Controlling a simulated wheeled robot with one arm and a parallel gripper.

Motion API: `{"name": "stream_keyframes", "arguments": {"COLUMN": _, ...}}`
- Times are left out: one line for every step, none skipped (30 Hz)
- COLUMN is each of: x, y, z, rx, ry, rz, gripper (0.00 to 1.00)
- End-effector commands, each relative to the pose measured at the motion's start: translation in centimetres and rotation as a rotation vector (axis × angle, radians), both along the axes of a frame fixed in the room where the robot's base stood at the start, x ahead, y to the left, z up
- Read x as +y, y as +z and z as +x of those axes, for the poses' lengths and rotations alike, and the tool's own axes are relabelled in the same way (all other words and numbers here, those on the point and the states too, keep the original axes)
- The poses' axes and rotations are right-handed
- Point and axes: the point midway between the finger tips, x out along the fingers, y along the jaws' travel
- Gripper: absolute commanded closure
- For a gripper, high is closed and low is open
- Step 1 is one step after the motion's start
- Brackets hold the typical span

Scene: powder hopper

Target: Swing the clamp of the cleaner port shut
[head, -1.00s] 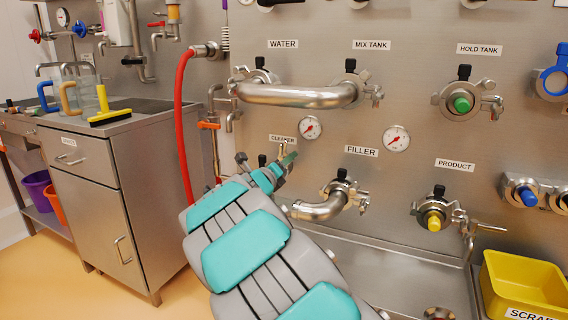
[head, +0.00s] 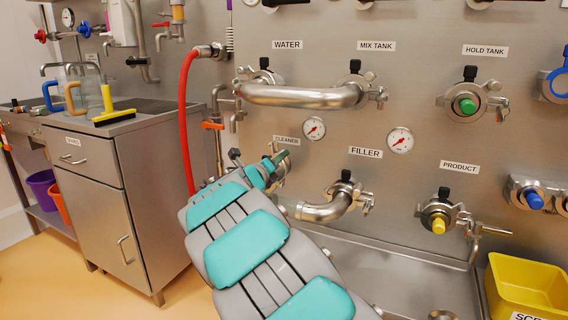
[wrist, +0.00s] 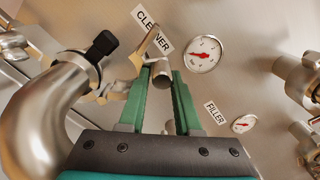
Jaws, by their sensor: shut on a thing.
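The cleaner port is under the CLEANER label (head: 287,140) and mostly hidden behind my gripper in the head view. Some of its steel clamp (head: 283,168) shows right of the fingers. In the wrist view my gripper (wrist: 160,88) has its two green fingers on either side of a small round metal part of the clamp (wrist: 161,74). A steel pipe elbow (wrist: 48,110) with a black knob (wrist: 102,46) is just left of the fingers. My gripper (head: 274,164) also shows in the head view. How far the clamp is swung is hard to tell.
A pressure gauge (wrist: 204,54) sits right of the fingers. The filler pipe (head: 327,208) juts out to the lower right, and the water pipe (head: 300,95) runs above. A red hose (head: 184,120) hangs at the left. A yellow bin (head: 525,285) is far right.

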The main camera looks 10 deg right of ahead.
Motion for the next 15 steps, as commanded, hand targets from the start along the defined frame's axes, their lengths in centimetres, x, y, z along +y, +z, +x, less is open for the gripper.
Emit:
{"name": "stream_keyframes", "arguments": {"x": -0.72, "y": 1.22, "z": 0.05, "rx": -0.019, "ry": -0.016, "rz": -0.002, "gripper": 1.0}}
{"name": "stream_keyframes", "arguments": {"x": -0.64, "y": 1.29, "z": 0.11, "rx": -0.018, "ry": -0.016, "rz": -0.003, "gripper": 1.0}}
{"name": "stream_keyframes", "arguments": {"x": -0.56, "y": 1.37, "z": 0.16, "rx": -0.018, "ry": -0.017, "rz": -0.004, "gripper": 1.0}}
{"name": "stream_keyframes", "arguments": {"x": -0.53, "y": 1.43, "z": 0.18, "rx": -0.019, "ry": -0.017, "rz": -0.005, "gripper": 1.0}}
{"name": "stream_keyframes", "arguments": {"x": -0.51, "y": 1.48, "z": 0.19, "rx": -0.019, "ry": -0.017, "rz": -0.005, "gripper": 1.0}}
{"name": "stream_keyframes", "arguments": {"x": -0.51, "y": 1.54, "z": 0.18, "rx": -0.019, "ry": -0.017, "rz": -0.005, "gripper": 1.0}}
{"name": "stream_keyframes", "arguments": {"x": -0.51, "y": 1.57, "z": 0.18, "rx": -0.02, "ry": -0.017, "rz": -0.006, "gripper": 1.0}}
{"name": "stream_keyframes", "arguments": {"x": -0.51, "y": 1.6, "z": 0.17, "rx": -0.021, "ry": -0.017, "rz": -0.005, "gripper": 1.0}}
{"name": "stream_keyframes", "arguments": {"x": -0.52, "y": 1.63, "z": 0.16, "rx": -0.021, "ry": -0.017, "rz": -0.005, "gripper": 1.0}}
{"name": "stream_keyframes", "arguments": {"x": -0.51, "y": 1.65, "z": 0.16, "rx": -0.021, "ry": -0.017, "rz": -0.005, "gripper": 1.0}}
{"name": "stream_keyframes", "arguments": {"x": -0.51, "y": 1.66, "z": 0.16, "rx": -0.021, "ry": -0.017, "rz": -0.005, "gripper": 1.0}}
{"name": "stream_keyframes", "arguments": {"x": -0.49, "y": 1.69, "z": 0.17, "rx": -0.022, "ry": -0.017, "rz": -0.004, "gripper": 1.0}}
{"name": "stream_keyframes", "arguments": {"x": -0.44, "y": 1.69, "z": 0.21, "rx": -0.022, "ry": -0.016, "rz": -0.005, "gripper": 1.0}}
{"name": "stream_keyframes", "arguments": {"x": -0.35, "y": 1.68, "z": 0.29, "rx": -0.022, "ry": -0.016, "rz": -0.005, "gripper": 1.0}}
{"name": "stream_keyframes", "arguments": {"x": -0.14, "y": 1.69, "z": 0.45, "rx": -0.023, "ry": -0.016, "rz": -0.004, "gripper": 1.0}}
